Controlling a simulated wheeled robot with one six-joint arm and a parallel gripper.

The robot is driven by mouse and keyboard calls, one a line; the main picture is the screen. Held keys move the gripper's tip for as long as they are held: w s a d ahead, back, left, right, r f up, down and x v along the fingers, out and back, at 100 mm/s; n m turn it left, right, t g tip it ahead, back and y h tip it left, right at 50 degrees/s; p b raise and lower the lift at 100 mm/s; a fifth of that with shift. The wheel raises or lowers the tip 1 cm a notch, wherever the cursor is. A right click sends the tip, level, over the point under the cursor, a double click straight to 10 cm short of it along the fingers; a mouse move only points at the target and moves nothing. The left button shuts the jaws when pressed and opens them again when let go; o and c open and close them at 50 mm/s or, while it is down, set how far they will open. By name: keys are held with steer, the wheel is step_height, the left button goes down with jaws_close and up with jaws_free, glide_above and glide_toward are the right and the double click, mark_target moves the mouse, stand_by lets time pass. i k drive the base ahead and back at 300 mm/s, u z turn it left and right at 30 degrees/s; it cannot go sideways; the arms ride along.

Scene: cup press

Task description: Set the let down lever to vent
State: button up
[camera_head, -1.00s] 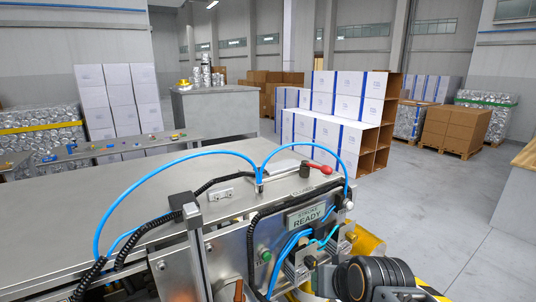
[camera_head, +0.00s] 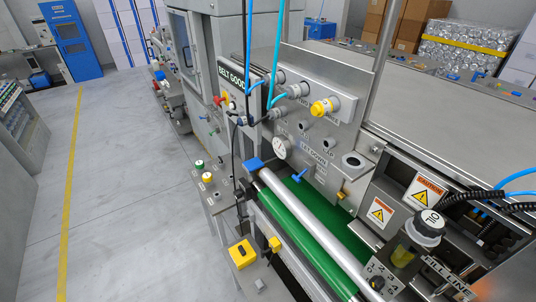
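A grey panel with lettering that seems to read LET DOWN (camera_head: 313,153) is on the side of the machine, right of centre. A small blue handle (camera_head: 299,176) sticks out below it, above the green belt (camera_head: 318,238). A small yellow part (camera_head: 341,196) is to its lower right. I cannot tell which of these is the let down lever, and no vent mark is readable. My gripper is out of view.
A yellow knob (camera_head: 325,107) and round gauge (camera_head: 280,148) are on the panel. A silver roller (camera_head: 305,225) runs beside the belt. A capped container (camera_head: 418,240) stands at lower right. The floor (camera_head: 120,190) at left is clear.

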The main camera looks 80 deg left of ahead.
mark_target(297, 179)
steer(key=u, duration=0.85)
steer(key=k, duration=1.15)
steer(key=u, duration=1.15)
steer(key=i, duration=0.5)
steer(key=u, duration=0.4)
